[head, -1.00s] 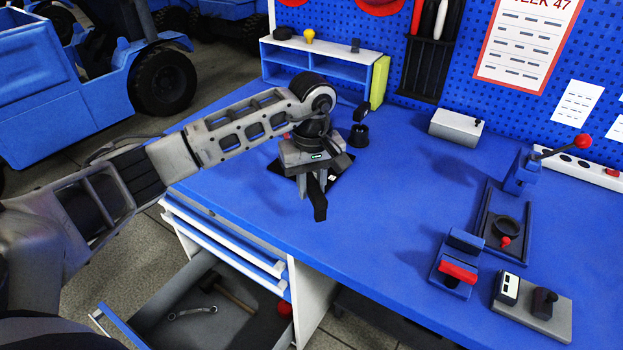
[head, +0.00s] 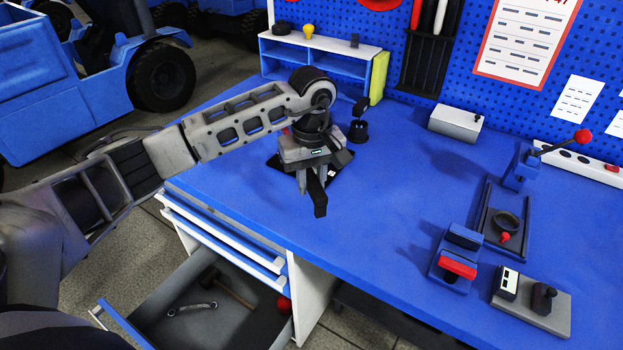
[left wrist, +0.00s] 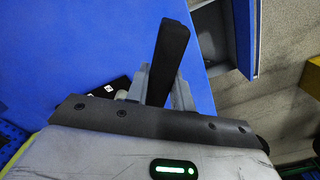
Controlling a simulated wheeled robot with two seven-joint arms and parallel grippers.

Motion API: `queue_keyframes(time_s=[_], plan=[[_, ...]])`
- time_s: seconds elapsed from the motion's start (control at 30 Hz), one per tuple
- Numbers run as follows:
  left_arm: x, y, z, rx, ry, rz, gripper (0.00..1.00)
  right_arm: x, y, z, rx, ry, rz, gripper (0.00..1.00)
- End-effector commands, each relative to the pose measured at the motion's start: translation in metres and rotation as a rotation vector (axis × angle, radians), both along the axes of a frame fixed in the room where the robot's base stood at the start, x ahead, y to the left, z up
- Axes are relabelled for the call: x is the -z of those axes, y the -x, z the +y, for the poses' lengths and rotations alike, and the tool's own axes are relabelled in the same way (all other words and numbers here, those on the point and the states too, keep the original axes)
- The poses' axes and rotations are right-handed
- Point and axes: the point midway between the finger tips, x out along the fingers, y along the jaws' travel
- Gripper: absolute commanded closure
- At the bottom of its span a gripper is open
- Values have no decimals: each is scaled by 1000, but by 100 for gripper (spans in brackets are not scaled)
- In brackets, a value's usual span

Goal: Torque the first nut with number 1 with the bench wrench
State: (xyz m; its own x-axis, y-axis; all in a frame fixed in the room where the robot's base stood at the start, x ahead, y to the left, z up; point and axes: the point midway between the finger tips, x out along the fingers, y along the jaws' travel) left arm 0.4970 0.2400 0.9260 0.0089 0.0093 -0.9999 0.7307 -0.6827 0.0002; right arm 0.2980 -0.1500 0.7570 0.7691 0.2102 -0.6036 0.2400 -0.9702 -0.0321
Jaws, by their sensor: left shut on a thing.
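My left gripper (head: 311,180) is over the left part of the blue bench, shut on a black bar that I take for the bench wrench (head: 319,201). The bar points down and towards the bench's front edge. In the left wrist view the wrench (left wrist: 168,62) stands out between the two grey fingers. A black plate (head: 338,176) with a small white label lies under the gripper, mostly hidden by it. The plate also shows in the left wrist view (left wrist: 98,95). I cannot make out the nut or its number. My right gripper is not in view.
An open drawer (head: 150,322) below the bench holds a spanner (head: 192,308) and a hammer. A black round part (head: 358,132) stands just behind the gripper. A red-handled fixture (head: 457,268) and a lever fixture (head: 520,168) stand at right. The bench middle is clear.

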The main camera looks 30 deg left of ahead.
Motion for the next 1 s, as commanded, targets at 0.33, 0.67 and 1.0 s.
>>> queue_keyframes(time_s=[0.33,0.67,1.0], plan=[[3,-1,0,0,0,-4,100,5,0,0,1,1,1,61],[8,-1,0,0,-1,-4,100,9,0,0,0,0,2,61],[13,-1,0,0,-1,-4,100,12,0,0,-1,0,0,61]])
